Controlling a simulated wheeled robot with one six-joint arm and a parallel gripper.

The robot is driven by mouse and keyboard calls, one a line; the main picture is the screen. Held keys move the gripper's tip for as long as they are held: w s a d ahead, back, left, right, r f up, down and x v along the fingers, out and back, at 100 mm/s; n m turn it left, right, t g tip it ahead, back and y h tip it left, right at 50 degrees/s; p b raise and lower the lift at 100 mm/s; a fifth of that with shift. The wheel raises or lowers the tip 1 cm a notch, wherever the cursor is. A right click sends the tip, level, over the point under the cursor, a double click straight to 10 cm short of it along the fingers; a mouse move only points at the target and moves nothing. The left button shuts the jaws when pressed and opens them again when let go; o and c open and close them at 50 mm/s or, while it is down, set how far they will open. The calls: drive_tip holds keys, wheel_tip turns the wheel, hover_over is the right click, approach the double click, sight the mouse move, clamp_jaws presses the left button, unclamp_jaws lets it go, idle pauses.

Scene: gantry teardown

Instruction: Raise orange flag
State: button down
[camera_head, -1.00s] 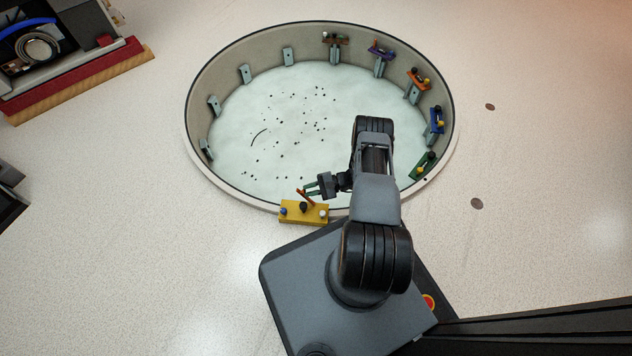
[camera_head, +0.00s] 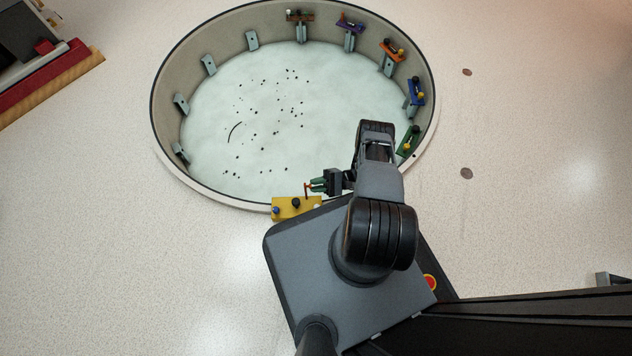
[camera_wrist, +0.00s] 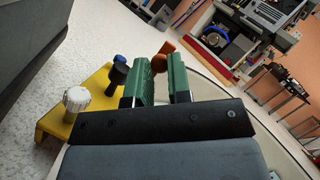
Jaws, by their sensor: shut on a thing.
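The orange flag (camera_head: 307,186) is a small orange piece above a yellow block (camera_head: 283,209) at the near rim of the round pit. In the head view it looks roughly upright. My gripper (camera_head: 312,187), with green finger pads, reaches it from the right and is shut on it. In the wrist view the orange flag (camera_wrist: 165,54) shows at the tips of my gripper (camera_wrist: 165,72), partly hidden by the pads. The yellow block (camera_wrist: 92,95) carries a white knob (camera_wrist: 77,98), a blue knob (camera_wrist: 120,59) and a dark post.
The round pit (camera_head: 170,150) has a pale floor with dark specks. Several coloured brackets, including an orange one (camera_head: 392,50) and a green one (camera_head: 408,141), line its right wall. A red-edged bench (camera_head: 50,75) stands at upper left. The floor at right is open.

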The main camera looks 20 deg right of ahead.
idle(0.3)
drive_tip(key=c, duration=1)
unclamp_jaws()
drive_tip(key=shift+d, duration=0.1)
drive_tip(key=shift+v, duration=3.75)
drive_tip(key=shift+s, duration=0.1)
